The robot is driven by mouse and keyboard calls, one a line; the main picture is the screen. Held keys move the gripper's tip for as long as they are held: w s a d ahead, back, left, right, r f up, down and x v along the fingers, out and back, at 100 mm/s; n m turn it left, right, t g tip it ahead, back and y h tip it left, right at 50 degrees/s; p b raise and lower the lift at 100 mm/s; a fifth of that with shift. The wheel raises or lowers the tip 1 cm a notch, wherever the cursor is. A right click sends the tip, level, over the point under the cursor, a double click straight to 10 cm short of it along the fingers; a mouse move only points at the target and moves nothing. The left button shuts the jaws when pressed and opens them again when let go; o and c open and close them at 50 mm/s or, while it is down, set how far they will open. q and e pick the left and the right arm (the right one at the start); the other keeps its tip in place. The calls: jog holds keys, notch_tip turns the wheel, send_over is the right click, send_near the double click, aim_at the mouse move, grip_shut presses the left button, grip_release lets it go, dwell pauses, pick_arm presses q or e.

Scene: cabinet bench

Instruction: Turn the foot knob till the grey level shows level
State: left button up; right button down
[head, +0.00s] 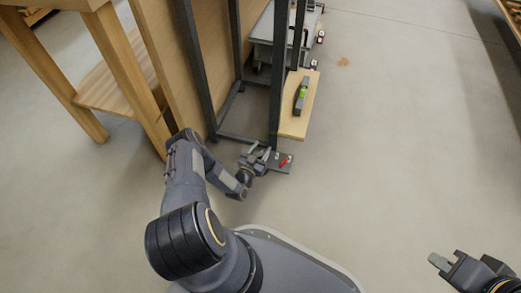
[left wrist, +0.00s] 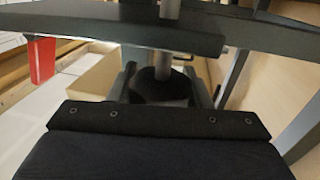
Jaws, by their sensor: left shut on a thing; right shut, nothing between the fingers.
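The grey level (head: 300,100) with a green vial lies on a pale wooden board (head: 295,128) beside the dark frame. Its bubble is too small to read. In the left wrist view the black foot knob (left wrist: 160,86) sits under a grey rod, between the fingers of my left gripper (left wrist: 162,92). My left gripper, low by the frame's foot in the head view (head: 261,156), is shut on the knob. The knob is hidden in the head view. My right gripper (head: 440,262) is shut and empty at the lower right, far from the frame.
A dark foot plate (head: 282,168) with a red piece (head: 285,161) is beside my left gripper; a red tab (left wrist: 41,60) shows in the left wrist view. Dark posts (head: 279,80) and a wooden bench (head: 120,85) stand close by. A grey cart (head: 264,27) is behind. The floor to the right is clear.

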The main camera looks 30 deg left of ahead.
pick_arm(q)
jog(key=m+h, duration=0.2)
jog(key=h, duration=0.1)
jog(key=m+g+h, duration=0.1)
jog(key=m+h, duration=0.1)
jog(key=h, duration=0.1)
jog(key=d+m+g+h, duration=0.1)
jog(key=m+h, duration=0.1)
jog(key=h, duration=0.2)
jog(key=shift+s+f+m, duration=0.1)
jog(key=shift+s+m, duration=0.05)
jog(key=shift+m, duration=0.15)
jog(key=m+g+h, duration=0.1)
jog(key=g+h, duration=0.1)
jog(key=m+g+h, duration=0.4)
jog(key=shift+s+d, duration=0.3)
jog(key=o, duration=1)
jog(key=shift+m, duration=0.3)
